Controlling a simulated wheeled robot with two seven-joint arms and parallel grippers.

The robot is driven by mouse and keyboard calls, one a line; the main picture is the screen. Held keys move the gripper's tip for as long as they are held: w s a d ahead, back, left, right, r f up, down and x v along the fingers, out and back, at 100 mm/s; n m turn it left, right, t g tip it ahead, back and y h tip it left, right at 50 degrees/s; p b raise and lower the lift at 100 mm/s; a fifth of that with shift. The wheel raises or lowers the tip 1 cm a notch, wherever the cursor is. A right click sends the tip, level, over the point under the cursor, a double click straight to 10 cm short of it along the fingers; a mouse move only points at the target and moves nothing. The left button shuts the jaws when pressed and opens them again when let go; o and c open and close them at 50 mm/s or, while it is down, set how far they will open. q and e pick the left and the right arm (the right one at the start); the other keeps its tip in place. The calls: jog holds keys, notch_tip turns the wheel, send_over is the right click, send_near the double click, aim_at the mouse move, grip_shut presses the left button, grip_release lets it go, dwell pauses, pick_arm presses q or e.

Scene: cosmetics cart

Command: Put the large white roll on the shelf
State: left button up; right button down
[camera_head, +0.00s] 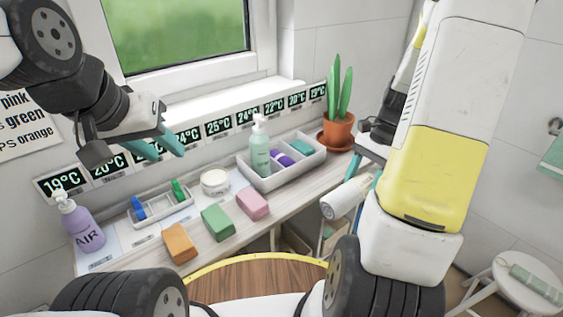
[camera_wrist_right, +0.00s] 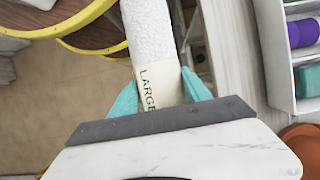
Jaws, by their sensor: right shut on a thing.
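A white roll (camera_head: 345,198) with a textured surface is held in my right gripper, to the right of the counter in the head view. In the right wrist view the roll (camera_wrist_right: 150,30) runs up between the teal fingers of my right gripper (camera_wrist_right: 160,92), and its paper band reads "LARGE". Which surface is the shelf is unclear; partly hidden structures (camera_head: 292,240) show below the counter.
The counter (camera_head: 150,262) carries a purple bottle (camera_head: 82,225), orange, green and pink blocks, a jar (camera_head: 215,181) and divided trays (camera_head: 283,176). A potted cactus (camera_head: 337,128) stands at its right end.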

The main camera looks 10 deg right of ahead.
jog(key=w+a, duration=0.2)
jog(key=w, duration=0.1)
jog(key=w+a, duration=0.3)
jog(key=w, duration=0.1)
jog(key=w+a+f, duration=0.1)
jog(key=w+a, duration=0.1)
jog(key=w, duration=0.2)
jog(key=shift+a+f, duration=0.1)
jog(key=shift+a, duration=0.05)
jog(key=shift+a+f, duration=0.1)
jog(key=shift+f, duration=1.7)
jog(key=c, duration=0.5)
grip_release()
jog(key=shift+f, duration=0.1)
